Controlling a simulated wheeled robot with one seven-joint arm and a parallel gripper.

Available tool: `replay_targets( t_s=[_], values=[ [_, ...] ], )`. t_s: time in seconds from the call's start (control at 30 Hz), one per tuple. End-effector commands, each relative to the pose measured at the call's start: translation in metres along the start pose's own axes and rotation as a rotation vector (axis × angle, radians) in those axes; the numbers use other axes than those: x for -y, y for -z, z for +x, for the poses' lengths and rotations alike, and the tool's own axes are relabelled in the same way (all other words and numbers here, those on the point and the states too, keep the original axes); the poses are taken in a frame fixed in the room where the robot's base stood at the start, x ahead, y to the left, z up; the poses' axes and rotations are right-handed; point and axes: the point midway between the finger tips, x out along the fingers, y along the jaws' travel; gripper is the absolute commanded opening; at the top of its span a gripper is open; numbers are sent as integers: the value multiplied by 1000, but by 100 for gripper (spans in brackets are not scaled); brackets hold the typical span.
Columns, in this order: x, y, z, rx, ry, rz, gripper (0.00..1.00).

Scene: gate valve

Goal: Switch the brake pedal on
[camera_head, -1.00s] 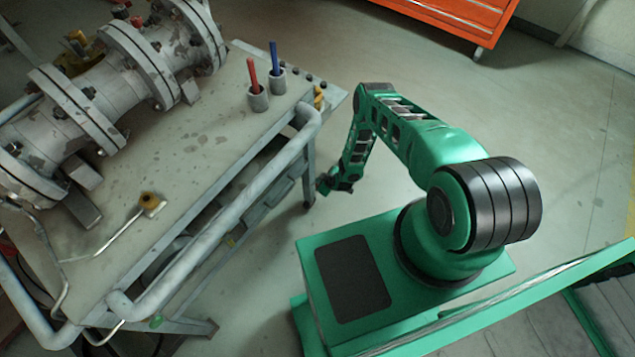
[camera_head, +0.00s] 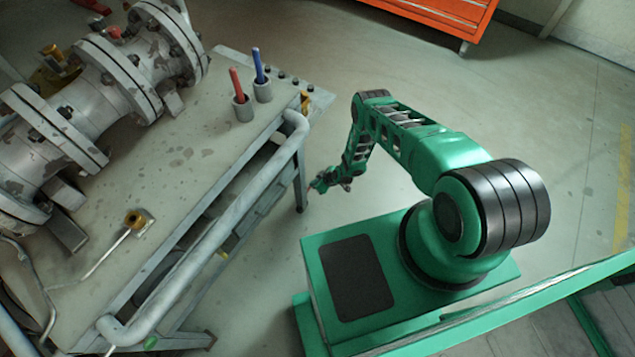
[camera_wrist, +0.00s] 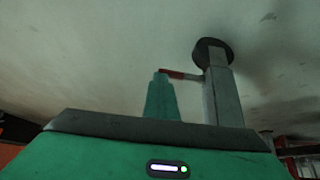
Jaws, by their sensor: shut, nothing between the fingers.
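The leg ends in a round black foot (camera_wrist: 212,52) at the floor. My gripper (camera_wrist: 161,76) is shut and empty; its green finger overlaps the left end of the lever. I cannot tell whether it touches it. The lever cannot be made out in the head view.
The workbench (camera_head: 180,160) carries a large flanged pipe valve (camera_head: 90,110), cups with a red handle (camera_head: 238,85) and a blue handle (camera_head: 259,66). A thick grey rail (camera_head: 215,240) runs along its edge. An orange cabinet (camera_head: 440,15) stands behind. The floor right of the bench is clear.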

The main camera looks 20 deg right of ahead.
Motion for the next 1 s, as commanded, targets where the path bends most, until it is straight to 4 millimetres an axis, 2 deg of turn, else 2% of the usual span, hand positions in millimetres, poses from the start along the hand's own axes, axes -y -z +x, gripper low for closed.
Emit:
replay_targets(
  t_s=[0.23,0.47,1.0],
  values=[
    [4,1,6,-8,4,-3,0],
    [-2,-3,2,-6,-2,4,0],
    [-4,3,-11,-5,-4,7,0]
  ],
)
